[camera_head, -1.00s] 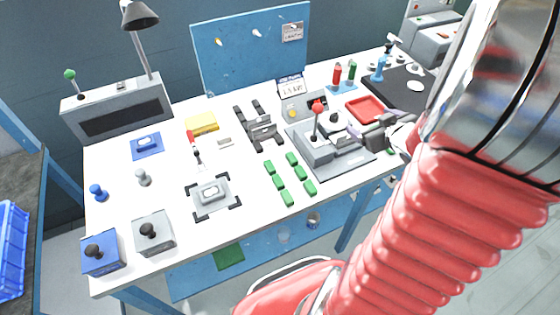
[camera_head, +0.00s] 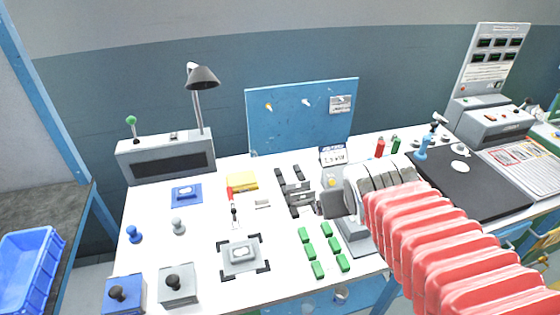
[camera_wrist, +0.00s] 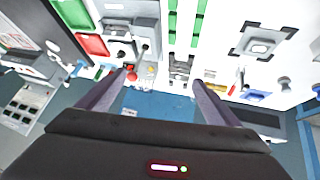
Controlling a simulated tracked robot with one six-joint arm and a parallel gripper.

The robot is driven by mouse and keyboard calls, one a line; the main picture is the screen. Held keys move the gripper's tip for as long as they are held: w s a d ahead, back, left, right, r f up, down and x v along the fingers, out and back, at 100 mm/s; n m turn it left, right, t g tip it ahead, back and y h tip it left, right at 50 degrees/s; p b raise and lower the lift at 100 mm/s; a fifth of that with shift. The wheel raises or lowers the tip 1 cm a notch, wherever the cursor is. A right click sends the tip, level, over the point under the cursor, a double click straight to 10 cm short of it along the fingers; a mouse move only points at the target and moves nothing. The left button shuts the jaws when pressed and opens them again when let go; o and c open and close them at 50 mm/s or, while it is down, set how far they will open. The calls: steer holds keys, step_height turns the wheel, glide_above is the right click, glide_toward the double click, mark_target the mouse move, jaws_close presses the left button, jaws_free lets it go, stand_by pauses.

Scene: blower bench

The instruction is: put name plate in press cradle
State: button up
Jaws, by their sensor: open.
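A small pale plate, which looks like the name plate (camera_head: 262,204), lies flat on the white bench in front of a yellow box. It also shows small in the wrist view (camera_wrist: 210,73). The grey press (camera_wrist: 145,38) stands left of centre in the wrist view; its cradle is not clear there. In the head view my arm hides much of the press. My gripper (camera_wrist: 160,77) is open and empty, its two fingers apart above the bench, touching nothing that I can see. The fingers cannot be made out in the head view.
A black bracket (camera_head: 297,194) stands between plate and press. Several green blocks (camera_head: 312,251) lie in front of it. A yellow box (camera_head: 242,180), a red-handled tool (camera_head: 231,197) and a grey fixture (camera_head: 242,254) are near the plate. A lamp (camera_head: 202,78) stands behind.

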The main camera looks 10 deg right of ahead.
steer(key=s+a+n+g+y, duration=0.1)
steer(key=s+a+y, duration=0.1)
steer(key=s+a, duration=0.4)
steer(key=a, duration=0.3)
steer(key=shift+s+a+r+y, duration=0.2)
steer(key=shift+a+r+y, duration=0.1)
steer(key=shift+a+y, duration=0.1)
